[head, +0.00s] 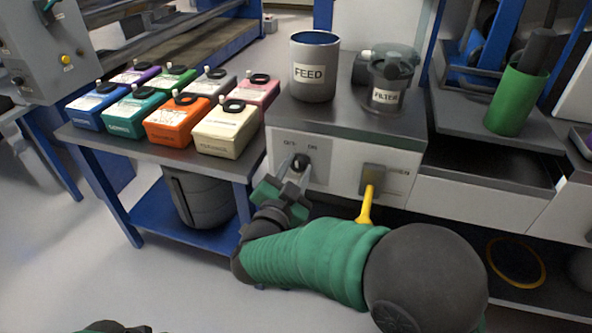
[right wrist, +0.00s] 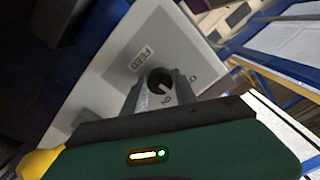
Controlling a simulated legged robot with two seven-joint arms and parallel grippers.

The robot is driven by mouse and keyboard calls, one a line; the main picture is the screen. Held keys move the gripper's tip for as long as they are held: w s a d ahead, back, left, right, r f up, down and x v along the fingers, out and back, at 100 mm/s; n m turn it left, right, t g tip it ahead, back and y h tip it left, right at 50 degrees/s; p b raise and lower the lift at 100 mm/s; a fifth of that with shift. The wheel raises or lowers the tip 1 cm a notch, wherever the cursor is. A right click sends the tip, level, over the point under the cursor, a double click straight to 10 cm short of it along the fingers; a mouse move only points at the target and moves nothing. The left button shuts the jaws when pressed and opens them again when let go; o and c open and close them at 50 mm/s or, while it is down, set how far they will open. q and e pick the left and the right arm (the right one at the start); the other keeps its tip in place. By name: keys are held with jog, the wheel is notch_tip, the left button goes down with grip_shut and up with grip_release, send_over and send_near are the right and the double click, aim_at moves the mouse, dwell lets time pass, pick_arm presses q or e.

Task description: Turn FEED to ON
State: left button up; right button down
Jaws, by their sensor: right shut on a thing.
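The FEED knob (head: 300,161) is a small dark round knob on a light grey panel (head: 317,175) on the front of the grey bench, below the FEED canister (head: 312,85). My right gripper (head: 294,175) is shut on the knob, reaching up from below. In the right wrist view the two grey fingers (right wrist: 160,94) sit on either side of the black knob (right wrist: 159,78), near the FEED label (right wrist: 143,58). Small marks lie beside the knob, partly hidden by a finger. I cannot tell clearly which mark the knob points to.
A yellow lever (head: 366,205) hangs from a grey box right of the panel, close above my right forearm. The FILTER unit (head: 385,80) stands on the bench. A green cylinder (head: 516,100) stands right.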

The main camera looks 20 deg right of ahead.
jog(key=m+b, duration=0.1)
jog(key=m, duration=0.2)
jog(key=shift+f+m, duration=0.15)
jog(key=shift+m, duration=0.15)
jog(key=shift+m+b, duration=1.1)
jog(key=shift+m, duration=0.7)
jog(key=c, duration=1)
grip_release()
